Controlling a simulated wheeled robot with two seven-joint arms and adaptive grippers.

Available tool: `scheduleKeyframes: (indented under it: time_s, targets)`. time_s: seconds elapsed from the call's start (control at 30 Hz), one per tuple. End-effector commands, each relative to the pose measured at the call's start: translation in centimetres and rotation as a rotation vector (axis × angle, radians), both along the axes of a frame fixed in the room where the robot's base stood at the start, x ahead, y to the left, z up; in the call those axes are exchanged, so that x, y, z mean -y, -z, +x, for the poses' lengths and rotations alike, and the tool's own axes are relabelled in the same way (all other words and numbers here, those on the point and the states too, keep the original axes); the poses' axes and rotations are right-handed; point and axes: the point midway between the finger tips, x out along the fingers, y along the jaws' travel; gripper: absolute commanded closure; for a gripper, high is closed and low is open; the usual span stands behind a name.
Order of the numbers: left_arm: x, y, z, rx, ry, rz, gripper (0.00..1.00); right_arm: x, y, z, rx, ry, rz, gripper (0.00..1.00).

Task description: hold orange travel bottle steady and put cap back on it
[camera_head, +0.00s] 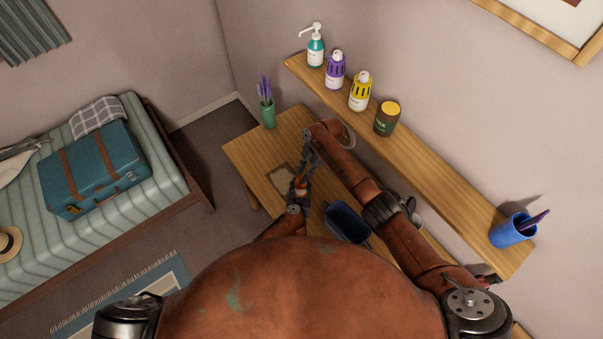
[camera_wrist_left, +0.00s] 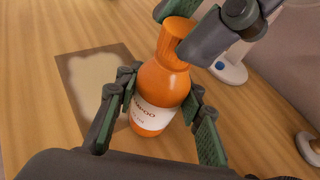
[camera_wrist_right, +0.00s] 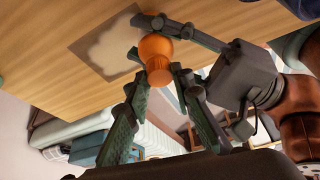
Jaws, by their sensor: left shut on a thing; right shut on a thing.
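The orange travel bottle (camera_wrist_left: 152,88) stands upright on the wooden table, with a white label on its front; little of it shows in the head view (camera_head: 301,190). My left gripper (camera_wrist_left: 160,85) is shut around its body; it shows in the head view too (camera_head: 297,197). The ribbed orange cap (camera_wrist_left: 176,45) is at the top of the bottle, in line with the neck. My right gripper (camera_wrist_right: 158,68) is shut on the cap from above. In the right wrist view the cap (camera_wrist_right: 160,77) meets the bottle's shoulder (camera_wrist_right: 156,46). I cannot tell whether it is fully seated.
A brown-edged beige mat (camera_wrist_left: 70,75) lies beside the bottle. A dark blue bin (camera_head: 346,222) is right of my grippers. A vase (camera_head: 268,112) stands at the table's far corner. The wall shelf (camera_head: 435,163) carries several bottles, a jar and a blue cup (camera_head: 512,232).

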Motion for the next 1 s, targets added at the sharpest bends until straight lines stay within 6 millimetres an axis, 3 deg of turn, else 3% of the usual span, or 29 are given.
scheduleKeyframes:
  time_s: [0.27,1.0]
  targets:
    - [0.0,0.0,0.0,0.001,0.000,0.000,1.00,0.0,0.3,-0.2,0.002,0.106,0.000,0.85]
    - [-0.1,0.0,0.0,0.000,-0.001,0.000,1.00,-0.4,0.3,-1.2,-0.004,1.507,0.004,0.85]
